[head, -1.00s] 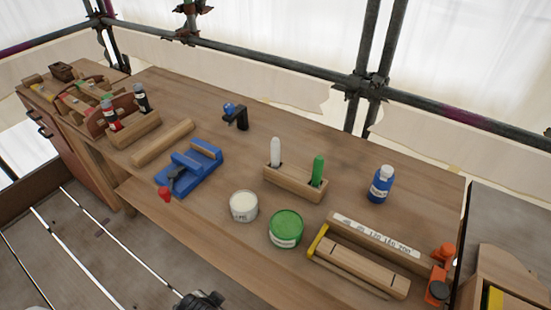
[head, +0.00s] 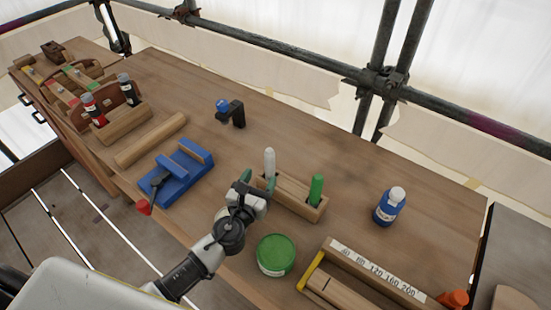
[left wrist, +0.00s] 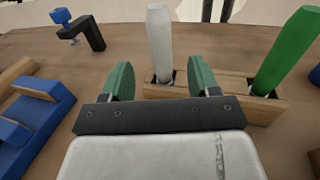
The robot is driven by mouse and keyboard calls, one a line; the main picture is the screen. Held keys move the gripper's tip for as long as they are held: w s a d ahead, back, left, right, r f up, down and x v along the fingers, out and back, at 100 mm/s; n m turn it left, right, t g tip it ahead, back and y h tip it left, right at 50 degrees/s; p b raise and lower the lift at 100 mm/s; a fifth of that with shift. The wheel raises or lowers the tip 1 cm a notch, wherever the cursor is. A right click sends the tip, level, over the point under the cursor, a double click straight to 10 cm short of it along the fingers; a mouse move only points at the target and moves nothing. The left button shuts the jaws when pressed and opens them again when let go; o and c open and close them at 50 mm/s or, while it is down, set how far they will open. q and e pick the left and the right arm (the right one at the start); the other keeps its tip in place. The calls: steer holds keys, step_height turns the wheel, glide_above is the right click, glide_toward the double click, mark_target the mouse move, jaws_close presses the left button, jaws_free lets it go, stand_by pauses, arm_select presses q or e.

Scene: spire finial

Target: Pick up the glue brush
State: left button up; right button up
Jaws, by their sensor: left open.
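A wooden holder (head: 293,200) on the bench holds two upright handles, a white one (head: 269,162) and a green one (head: 316,188). I cannot tell from their looks which is the glue brush; their lower ends are hidden in the holder. My left gripper (head: 258,181) is at the holder's left end, close to the white handle. In the left wrist view its green fingers (left wrist: 160,78) are open and empty, and the white handle (left wrist: 160,42) stands ahead between them. The green handle (left wrist: 287,52) is off to the right. My right gripper is not in view.
A green tin (head: 276,255) sits just right of my left arm. A blue bottle (head: 389,207) stands right of the holder. A wooden sanding-grit rack (head: 375,275) is at the front right.

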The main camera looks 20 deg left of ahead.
mark_target(268, 164)
arm_select(q)
steer(key=w, duration=0.3)
steer(key=shift+w+d+r, duration=0.2)
steer(key=shift+r, duration=0.05)
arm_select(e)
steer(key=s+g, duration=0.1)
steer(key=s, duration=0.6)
arm_select(q)
steer(key=w, duration=0.2)
steer(key=w+f, duration=0.1)
steer(key=w, duration=0.2)
steer(key=shift+d, duration=0.2)
steer(key=shift+w, duration=0.25)
steer(key=shift+s, duration=0.1)
steer(key=shift+c, duration=2)
steer(key=c, duration=0.6)
steer(key=shift+r, duration=0.3)
step_height(268, 164, up, 10)
steer(key=p, duration=0.6)
steer(key=shift+f, duration=0.25)
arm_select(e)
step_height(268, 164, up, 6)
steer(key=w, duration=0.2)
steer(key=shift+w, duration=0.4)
